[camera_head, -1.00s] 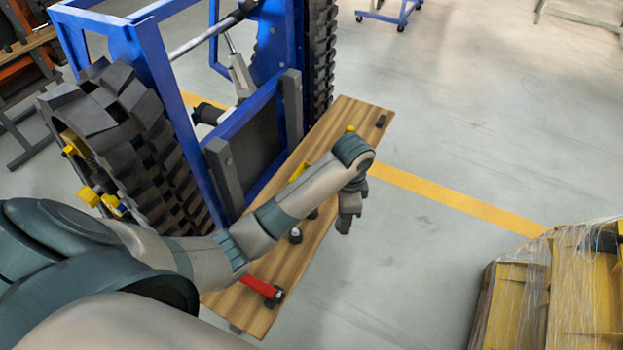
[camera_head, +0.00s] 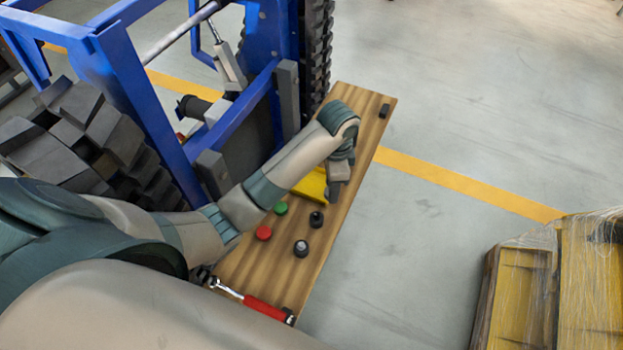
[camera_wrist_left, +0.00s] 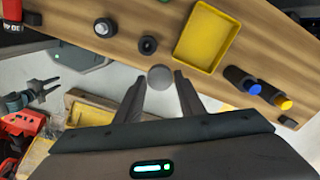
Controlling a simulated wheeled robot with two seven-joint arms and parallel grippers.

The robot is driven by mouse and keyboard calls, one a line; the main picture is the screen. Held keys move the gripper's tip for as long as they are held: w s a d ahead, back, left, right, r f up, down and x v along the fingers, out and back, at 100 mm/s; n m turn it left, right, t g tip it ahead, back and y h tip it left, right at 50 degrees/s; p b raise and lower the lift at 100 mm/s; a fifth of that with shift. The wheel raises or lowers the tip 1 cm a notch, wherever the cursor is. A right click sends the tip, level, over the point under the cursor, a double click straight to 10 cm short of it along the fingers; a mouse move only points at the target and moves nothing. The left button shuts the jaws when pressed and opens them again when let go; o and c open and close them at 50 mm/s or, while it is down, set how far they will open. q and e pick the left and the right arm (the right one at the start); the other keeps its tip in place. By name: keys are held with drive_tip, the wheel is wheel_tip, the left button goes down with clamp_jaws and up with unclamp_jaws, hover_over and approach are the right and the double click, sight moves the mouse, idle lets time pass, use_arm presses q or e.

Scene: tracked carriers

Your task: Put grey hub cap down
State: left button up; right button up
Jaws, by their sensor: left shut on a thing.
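The grey hub cap (camera_wrist_left: 160,76) is a small round disc between the fingertips of my left gripper (camera_wrist_left: 160,88) in the left wrist view. The gripper is shut on it. In the head view my left gripper (camera_head: 336,192) points down over the wooden board (camera_head: 350,120), beside the yellow tray (camera_head: 312,187); the hub cap cannot be made out there. In the wrist view the cap appears against the board's edge, with the yellow tray (camera_wrist_left: 206,37) beyond. My right gripper (camera_wrist_left: 45,88) seems to show at the left of the wrist view, fingers apart and empty.
On the board are a black round part (camera_head: 317,219), a dark part with a light top (camera_head: 301,248), a green cap (camera_head: 281,208), a red cap (camera_head: 264,233) and a red-handled tool (camera_head: 266,307). A blue frame (camera_head: 150,110) and tracks stand left. Bare wood lies between these parts.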

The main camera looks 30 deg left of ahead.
use_arm(q)
drive_tip(key=shift+s+d+r, duration=0.2)
drive_tip(key=shift+s+d, duration=0.05)
drive_tip(key=shift+d, duration=0.1)
drive_tip(key=shift+w+a+f, duration=0.15)
drive_tip(key=shift+w+f, duration=0.05)
drive_tip(key=w+a+f, duration=0.2)
drive_tip(key=a, duration=0.1)
drive_tip(key=w+a+f+b, duration=0.1)
drive_tip(key=w+a+f, duration=0.3)
drive_tip(key=a, duration=0.1)
drive_tip(key=shift+w+a+f+b, duration=0.1)
drive_tip(key=shift+w+a+b, duration=0.2)
drive_tip(key=shift+b, duration=0.1)
drive_tip(key=shift+w+a+f, duration=0.2)
drive_tip(key=shift+a+f, duration=0.05)
drive_tip(key=shift+a, duration=0.05)
drive_tip(key=shift+f, duration=0.2)
